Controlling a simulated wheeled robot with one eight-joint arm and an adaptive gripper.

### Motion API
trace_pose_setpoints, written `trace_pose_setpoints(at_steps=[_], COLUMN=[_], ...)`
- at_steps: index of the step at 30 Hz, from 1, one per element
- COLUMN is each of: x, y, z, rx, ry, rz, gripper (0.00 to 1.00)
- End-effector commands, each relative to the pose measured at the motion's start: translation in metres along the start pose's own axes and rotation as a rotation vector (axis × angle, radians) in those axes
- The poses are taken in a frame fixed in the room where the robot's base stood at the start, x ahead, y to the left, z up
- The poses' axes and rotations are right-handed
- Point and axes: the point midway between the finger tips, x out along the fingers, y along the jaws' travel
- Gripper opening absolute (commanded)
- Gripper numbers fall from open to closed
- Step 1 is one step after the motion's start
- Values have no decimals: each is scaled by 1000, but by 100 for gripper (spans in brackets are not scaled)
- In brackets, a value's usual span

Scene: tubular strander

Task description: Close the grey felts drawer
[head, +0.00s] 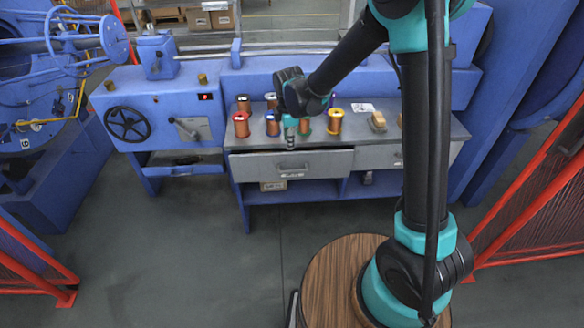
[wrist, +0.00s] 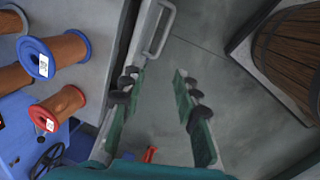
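The workbench has two grey drawers side by side. The left grey drawer (head: 291,166) has a bar handle, and its front stands a little forward of the bench edge. The right grey drawer (head: 378,157) looks flush, partly behind my arm. I cannot read any label naming the felts drawer. My gripper (head: 290,141) points down at the bench's front edge, above the left drawer. In the wrist view my gripper (wrist: 160,76) is open with nothing between its fingers. One finger overlaps the drawer front (wrist: 130,50), near the handle (wrist: 160,30); I cannot tell whether they touch.
Several copper spools stand on the bench top, including a red-flanged one (head: 241,124) and a yellow-flanged one (head: 335,121). A blue machine with a handwheel (head: 127,124) is at left. Red fences (head: 530,190) flank both sides. The floor in front (head: 190,250) is clear.

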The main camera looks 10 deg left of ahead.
Motion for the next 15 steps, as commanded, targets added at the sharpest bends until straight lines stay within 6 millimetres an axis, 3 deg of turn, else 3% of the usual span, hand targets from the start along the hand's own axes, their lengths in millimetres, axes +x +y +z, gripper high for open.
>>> trace_pose_setpoints(at_steps=[3, 8, 15], x=[-1, 5, 37], y=[-6, -6, -6], z=[16, 19, 18], rx=[115, 150, 146], ry=[1, 2, 2], rz=[-3, -4, -4], gripper=[31, 31, 31])
